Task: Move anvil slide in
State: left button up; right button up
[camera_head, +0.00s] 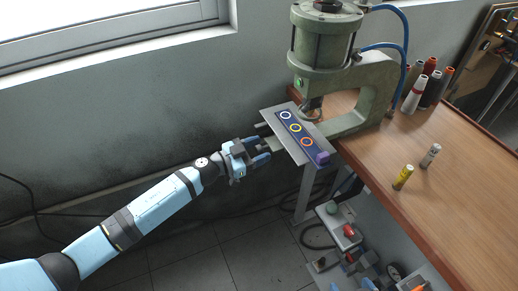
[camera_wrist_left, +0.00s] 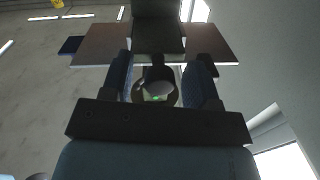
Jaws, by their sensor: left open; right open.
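The anvil slide (camera_head: 286,151) is a grey plate at the left edge of the workbench, under the green press (camera_head: 325,40). It carries a dark blue strip (camera_head: 301,134) with white, yellow and orange rings. My right gripper is not in view.
The wooden workbench (camera_head: 440,190) holds a yellow cylinder (camera_head: 403,178), a grey cylinder (camera_head: 430,156) and several bottles (camera_head: 425,85). Blue hoses (camera_head: 405,40) run from the press.

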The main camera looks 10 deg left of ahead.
aim_at(269, 147)
pick_arm(q)
jog(key=shift+d, duration=0.1)
jog(key=shift+c, duration=0.5)
grip_shut()
jog(key=p+x, duration=0.1)
jog(key=x, duration=0.2)
jog(key=shift+w+d+r, duration=0.15)
jog(key=shift+d, duration=0.15)
jog(key=shift+w+d, duration=0.25)
jog(key=shift+d, duration=0.05)
jog(key=shift+c, duration=0.8)
grip_release()
jog(key=shift+o, duration=1.3)
